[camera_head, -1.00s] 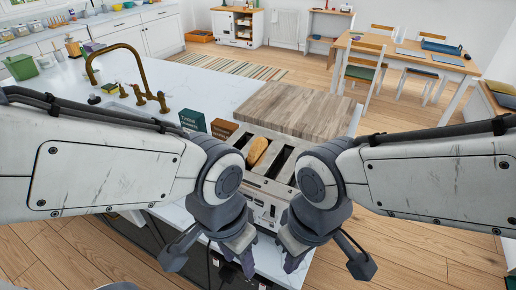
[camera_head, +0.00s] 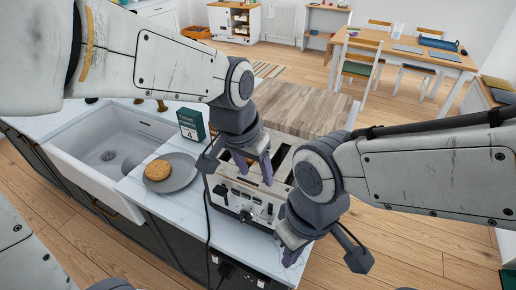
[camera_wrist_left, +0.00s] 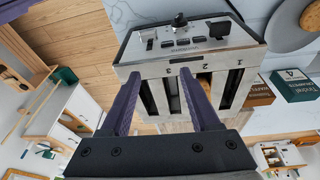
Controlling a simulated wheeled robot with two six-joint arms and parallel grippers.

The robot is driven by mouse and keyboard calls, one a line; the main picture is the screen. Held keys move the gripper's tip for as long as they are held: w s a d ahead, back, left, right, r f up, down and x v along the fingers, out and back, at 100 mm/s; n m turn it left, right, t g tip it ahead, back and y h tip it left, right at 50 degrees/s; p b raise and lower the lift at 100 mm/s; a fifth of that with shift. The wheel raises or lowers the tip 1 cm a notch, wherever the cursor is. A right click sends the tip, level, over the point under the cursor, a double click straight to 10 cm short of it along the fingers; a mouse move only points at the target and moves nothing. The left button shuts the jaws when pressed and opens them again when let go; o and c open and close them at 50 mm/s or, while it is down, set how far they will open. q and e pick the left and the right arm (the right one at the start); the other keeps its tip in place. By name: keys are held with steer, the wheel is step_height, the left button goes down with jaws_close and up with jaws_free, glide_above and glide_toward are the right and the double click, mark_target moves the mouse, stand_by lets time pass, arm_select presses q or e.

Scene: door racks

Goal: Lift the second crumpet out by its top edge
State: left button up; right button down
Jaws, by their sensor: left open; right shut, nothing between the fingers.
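The toaster (camera_head: 232,196) stands on the counter; its slots show in the left wrist view with the numbers 1, 2 and 3. A tan crumpet (camera_wrist_left: 204,79) shows low in a slot near number 2. My left gripper (camera_head: 240,168) is open and empty above the toaster. In the left wrist view its fingers (camera_wrist_left: 160,82) straddle a dark slot, and the crumpet is just right of the right finger. In the head view the arm hides the crumpet. Another crumpet (camera_head: 158,170) lies on a grey plate (camera_head: 182,178). My right gripper (camera_head: 290,258) is shut and empty, in front of the toaster at lower right.
A wooden board (camera_head: 300,104) lies behind the toaster. A dark green box (camera_head: 190,124) stands behind the plate. The white sink (camera_head: 105,150) is at left. A cable hangs down the counter front. My right arm is close to the toaster's right side.

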arm_select(q)
steer(key=shift+n+t, duration=0.5)
steer(key=shift+t, duration=0.4)
steer(key=w, duration=0.4)
steer(key=w+a+p, duration=0.1)
steer(key=w, duration=0.8)
steer(key=shift+w+a+p, duration=0.3)
steer(key=shift+a+p, duration=0.05)
steer(key=shift+a, duration=0.05)
steer(key=shift+w+f, duration=0.1)
steer(key=shift+f, duration=0.2)
steer(key=shift+w+d+f+p, duration=0.2)
steer(key=shift+w+f+p, duration=0.05)
steer(key=shift+f+p, duration=0.25)
steer(key=p+x, duration=0.1)
steer(key=x, duration=0.2)
steer(key=shift+w+d+f, duration=0.1)
steer(key=shift+w+f, duration=0.05)
steer(key=shift+w, duration=0.1)
steer(key=shift+w+f+p, duration=0.15)
steer(key=shift+f+p, duration=0.15)
steer(key=shift+f, duration=0.1)
jaws_close()
